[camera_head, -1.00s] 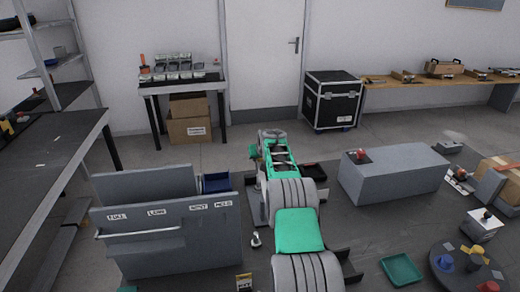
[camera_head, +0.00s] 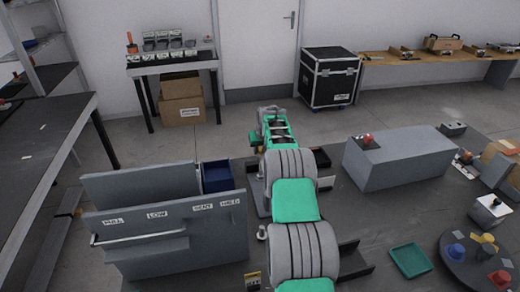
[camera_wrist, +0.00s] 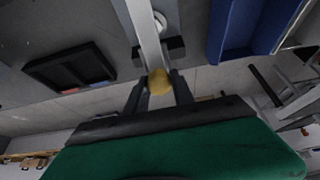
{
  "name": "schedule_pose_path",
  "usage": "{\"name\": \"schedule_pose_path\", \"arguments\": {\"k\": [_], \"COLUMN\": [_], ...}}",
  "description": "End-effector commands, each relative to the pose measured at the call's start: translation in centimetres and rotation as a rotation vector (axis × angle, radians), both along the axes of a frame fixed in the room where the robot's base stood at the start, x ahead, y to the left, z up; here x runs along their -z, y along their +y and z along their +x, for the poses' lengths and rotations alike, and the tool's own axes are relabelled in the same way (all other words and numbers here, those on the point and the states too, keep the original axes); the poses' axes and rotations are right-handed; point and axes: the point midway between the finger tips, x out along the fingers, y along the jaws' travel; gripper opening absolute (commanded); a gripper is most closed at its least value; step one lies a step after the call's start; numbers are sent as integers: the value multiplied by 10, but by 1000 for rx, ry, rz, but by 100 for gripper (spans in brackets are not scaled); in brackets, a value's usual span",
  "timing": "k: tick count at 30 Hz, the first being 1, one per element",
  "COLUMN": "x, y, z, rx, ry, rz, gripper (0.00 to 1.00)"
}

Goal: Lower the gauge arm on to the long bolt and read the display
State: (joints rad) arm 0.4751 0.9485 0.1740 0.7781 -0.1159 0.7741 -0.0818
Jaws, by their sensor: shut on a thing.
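In the wrist view, my gripper (camera_wrist: 159,90) is shut on a yellow round knob (camera_wrist: 159,80), with one dark finger on each side. The knob is at the near end of a pale grey bar (camera_wrist: 147,35), which I take to be the gauge arm. A white round part (camera_wrist: 160,21) shows beside the bar, and a dark block (camera_wrist: 174,49) is near it. In the head view my own arm covers the gripper and the knob. I cannot make out the long bolt or a readable display in either view.
A black tray (camera_wrist: 40,73) and a blue bin (camera_wrist: 219,30) flank the bar in the wrist view. In the head view, a grey labelled box (camera_head: 170,255) stands left of my arm and a grey block (camera_head: 405,165) right. A green tray (camera_head: 411,260) lies front right.

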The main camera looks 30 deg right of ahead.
Motion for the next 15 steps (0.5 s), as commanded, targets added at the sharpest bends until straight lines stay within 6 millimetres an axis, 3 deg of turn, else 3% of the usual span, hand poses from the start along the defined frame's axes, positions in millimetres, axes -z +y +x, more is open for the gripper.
{"name": "schedule_pose_path", "arguments": {"k": [7,15], "x": [-1,-5], "y": [0,2], "z": [0,0], "rx": [-1,-2], "ry": [-1,-2], "rz": [-1,-1], "gripper": [47,47]}}
